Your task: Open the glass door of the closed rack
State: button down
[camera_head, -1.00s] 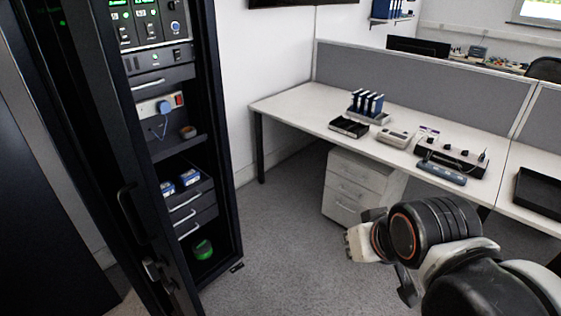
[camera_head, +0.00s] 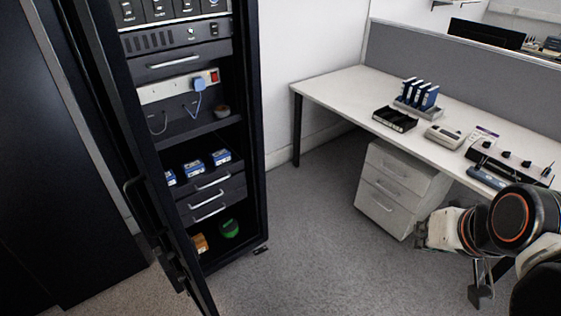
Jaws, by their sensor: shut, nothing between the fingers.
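The black rack (camera_head: 256,150) stands at the left, with its front partly uncovered. Its glass door (camera_head: 105,110) is ajar, swung out to the left and seen nearly edge-on. A dark handle (camera_head: 133,200) is on the door's frame, with a latch lower down. Shelves, drawers and devices show in the opening to the right of the door. My gripper (camera_head: 424,236) is at the right, in front of the white drawer cabinet in the picture. It is shut and empty, well apart from the door and handle.
A white desk (camera_head: 335,90) with folders (camera_head: 420,95), trays and devices runs along the right. A white drawer cabinet (camera_head: 385,210) stands under it. Grey carpet (camera_head: 320,260) between rack and cabinet is clear. A large dark panel (camera_head: 50,180) fills the far left.

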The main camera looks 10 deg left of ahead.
jog(key=w+a+g+y+p, duration=0.2)
jog(key=w+a+g+y, duration=0.4)
jog(key=w+a+y, duration=1.15)
jog(key=w+a+f+n+g, duration=0.25)
jog(key=w+a+f, duration=0.25)
jog(key=w, duration=0.4)
jog(key=s+a+b, duration=0.3)
jog(key=s+a, duration=0.2)
jog(key=a, duration=0.4)
jog(key=shift+s+a+g+h, duration=0.35)
jog(key=shift+a+h, duration=0.05)
jog(key=shift+h, duration=0.05)
